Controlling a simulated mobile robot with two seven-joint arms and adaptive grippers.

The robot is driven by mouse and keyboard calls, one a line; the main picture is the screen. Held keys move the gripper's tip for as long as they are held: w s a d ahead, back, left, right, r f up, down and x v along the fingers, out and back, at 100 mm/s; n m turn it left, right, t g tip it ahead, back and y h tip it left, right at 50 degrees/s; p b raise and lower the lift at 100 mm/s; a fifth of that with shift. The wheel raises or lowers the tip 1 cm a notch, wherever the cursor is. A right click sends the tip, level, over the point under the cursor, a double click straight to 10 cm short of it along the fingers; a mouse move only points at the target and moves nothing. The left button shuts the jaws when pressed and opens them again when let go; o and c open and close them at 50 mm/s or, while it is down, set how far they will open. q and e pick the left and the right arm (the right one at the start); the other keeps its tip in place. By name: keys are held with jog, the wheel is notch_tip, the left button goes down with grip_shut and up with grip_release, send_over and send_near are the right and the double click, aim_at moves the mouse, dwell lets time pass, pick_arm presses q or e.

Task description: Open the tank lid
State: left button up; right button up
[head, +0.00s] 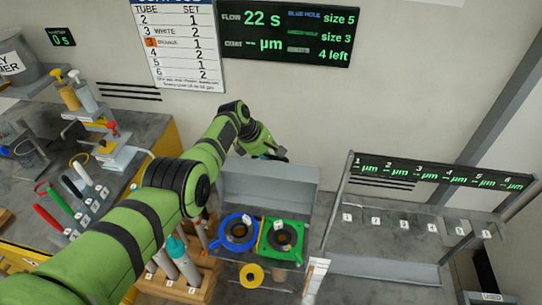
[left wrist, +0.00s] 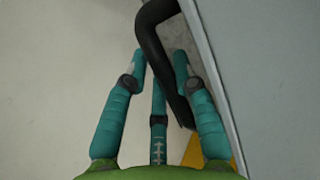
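A grey panel, seemingly the tank lid (head: 268,187), stands raised behind a blue ring (head: 238,232) and a green square plate (head: 282,240). My left gripper (head: 275,155) is at the panel's upper edge, on its far side. In the left wrist view, its teal fingers (left wrist: 160,62) reach around a bent black bar (left wrist: 152,35), seemingly a handle, beside a grey surface. The bar passes between the outer fingers; firm contact on both sides is not clear. My right gripper is not in view.
A rack with a numbered display (head: 440,175) stands to the right. A wooden holder (head: 180,287) with tubes is at the front. Coloured-handled tools (head: 75,190) and bottles (head: 84,92) are on the left. The wall is close behind the panel.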

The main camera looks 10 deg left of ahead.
pick_arm(q)
jog(key=shift+o, duration=1)
jog(key=shift+w+f, duration=0.1)
jog(key=shift+f, duration=0.1)
jog(key=shift+w+a+f, duration=0.1)
jog(key=shift+w+f, duration=0.05)
jog(key=shift+w, duration=0.05)
jog(key=shift+v, duration=1.05)
jog(key=v, duration=1)
